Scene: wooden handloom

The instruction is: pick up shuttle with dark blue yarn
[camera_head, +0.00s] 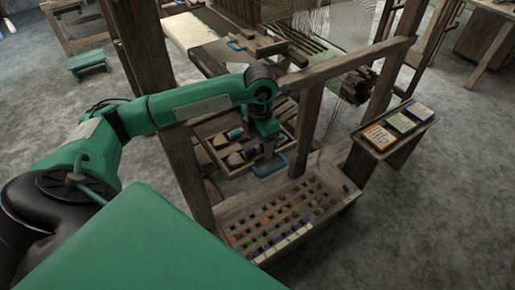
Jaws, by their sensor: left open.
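A wooden tray (222,166) under the loom's front beam holds several shuttles. A shuttle with dark blue yarn (251,153) lies in its front part, just left of my left gripper. My right gripper is not in view.
A blue handle-like bar (269,169) shows just below my left gripper. A compartment box (236,208) of small colored pieces stands in front. The wooden loom posts (306,118) rise close to the arm. A small stand (374,149) with cards is at right. Floor at right is clear.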

